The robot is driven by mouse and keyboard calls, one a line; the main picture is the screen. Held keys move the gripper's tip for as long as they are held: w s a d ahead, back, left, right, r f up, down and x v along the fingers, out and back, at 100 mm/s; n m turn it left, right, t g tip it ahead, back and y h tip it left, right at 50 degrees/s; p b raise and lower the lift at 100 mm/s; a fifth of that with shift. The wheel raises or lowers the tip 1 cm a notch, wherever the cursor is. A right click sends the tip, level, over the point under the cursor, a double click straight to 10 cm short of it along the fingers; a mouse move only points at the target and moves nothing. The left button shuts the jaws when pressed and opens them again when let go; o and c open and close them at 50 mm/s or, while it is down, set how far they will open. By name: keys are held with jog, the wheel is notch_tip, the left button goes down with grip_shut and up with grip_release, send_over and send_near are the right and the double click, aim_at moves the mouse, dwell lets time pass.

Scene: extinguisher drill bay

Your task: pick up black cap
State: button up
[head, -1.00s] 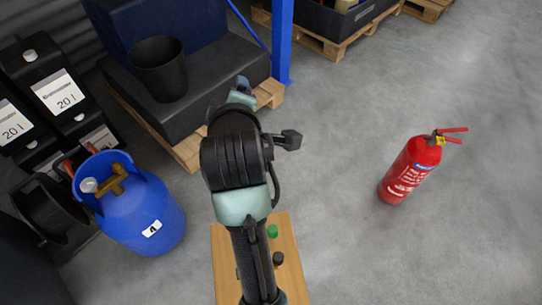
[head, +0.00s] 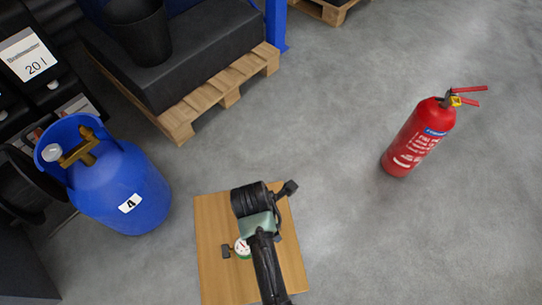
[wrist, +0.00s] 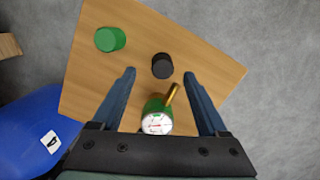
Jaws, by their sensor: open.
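In the wrist view the black cap (wrist: 162,66) stands on the wooden tabletop (wrist: 215,62), a small dark cylinder seen from above. My gripper (wrist: 158,73) is open, its two dark blue fingers spread. The cap appears between the fingertips, with a clear gap on both sides; its height below them is hard to judge. Nothing is held. In the head view my arm (head: 257,222) reaches over the board and hides the cap; my fingers cannot be made out clearly there.
A green cap (wrist: 110,39) stands left of the black cap. A white-faced gauge (wrist: 157,122) with a brass stem lies nearer the palm. A blue gas cylinder (head: 122,190) stands left, a red extinguisher (head: 418,138) right. Floor between board and extinguisher is clear.

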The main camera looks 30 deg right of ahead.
jog(key=f+b, duration=0.1)
jog(key=f, duration=0.1)
jog(key=f+b, duration=0.1)
jog(key=f, duration=0.1)
jog(key=f+b, duration=0.1)
jog(key=f, duration=0.1)
jog(key=shift+s+d, duration=0.2)
jog(key=shift+s, duration=0.05)
grip_shut()
